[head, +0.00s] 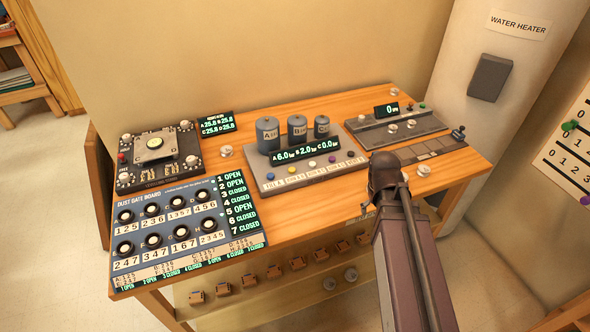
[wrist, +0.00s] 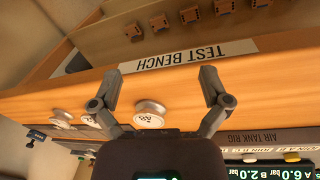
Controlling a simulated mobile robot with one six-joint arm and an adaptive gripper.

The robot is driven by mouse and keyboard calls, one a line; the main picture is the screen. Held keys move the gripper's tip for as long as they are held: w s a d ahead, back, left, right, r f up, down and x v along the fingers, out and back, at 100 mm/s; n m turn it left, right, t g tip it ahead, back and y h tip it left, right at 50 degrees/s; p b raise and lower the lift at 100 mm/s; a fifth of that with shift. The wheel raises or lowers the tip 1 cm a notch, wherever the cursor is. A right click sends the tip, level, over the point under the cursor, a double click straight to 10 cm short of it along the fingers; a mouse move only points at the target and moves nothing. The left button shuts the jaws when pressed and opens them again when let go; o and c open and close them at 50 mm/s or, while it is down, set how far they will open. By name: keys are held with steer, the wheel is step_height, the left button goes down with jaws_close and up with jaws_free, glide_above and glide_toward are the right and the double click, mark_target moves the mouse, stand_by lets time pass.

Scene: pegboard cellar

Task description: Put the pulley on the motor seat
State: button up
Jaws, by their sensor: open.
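My gripper (wrist: 160,72) is open and empty in the wrist view, its fingers spread over the bench's front edge. A pale, flanged pulley (wrist: 149,114) with a small printed number stands on the wooden top between and beyond the fingertips, untouched. A grey rig (head: 370,138) at the back right carries two pale round pieces (head: 393,128) and a display reading 0. I cannot tell which part is the motor seat.
The tank rig (head: 267,178) stands mid-bench, the dust gate board (head: 190,250) front left. Another pale disc (head: 225,151) lies left of the tanks. Two grey discs (head: 329,283) and several brown blocks sit below the bench top. A grey segmented strip (head: 425,150) lies right.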

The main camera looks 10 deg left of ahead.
steer(key=s+d+f+m+g+y+b, duration=0.1)
steer(key=s+d+f+m+b, duration=0.2)
steer(key=f+b, duration=0.4)
steer(key=shift+s+d+f, duration=0.4)
steer(key=shift+s, duration=0.1)
steer(key=c, duration=0.5)
steer(key=shift+c, duration=0.3)
